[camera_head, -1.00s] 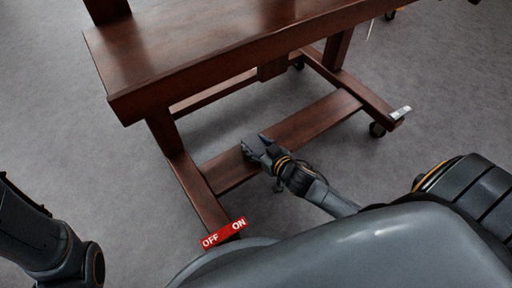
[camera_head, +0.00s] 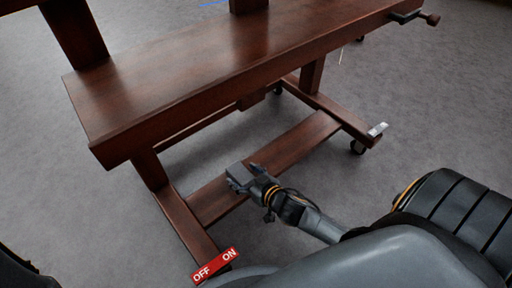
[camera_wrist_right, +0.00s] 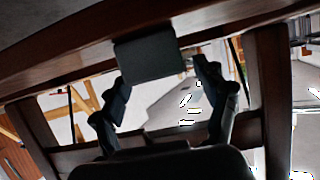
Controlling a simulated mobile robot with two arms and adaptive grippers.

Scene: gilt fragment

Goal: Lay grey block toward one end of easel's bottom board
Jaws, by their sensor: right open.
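The wooden easel's bottom board (camera_head: 295,143) runs low between its two side feet. The small grey block (camera_head: 238,170) shows at the board's near-left part in the head view, seemingly resting on it. My right gripper (camera_head: 243,181) is right at the block, with its fingers apart. In the right wrist view the grey block (camera_wrist_right: 150,57) is just ahead of the open right gripper (camera_wrist_right: 162,78), close to the left fingertip; I cannot tell if they touch. My left gripper is out of view.
The easel's broad upper shelf (camera_head: 190,65) overhangs the bottom board. A red OFF/ON label (camera_head: 216,266) is at the near-left foot, and a small pale item (camera_head: 377,130) is at the right foot's end. Grey floor around the easel is open.

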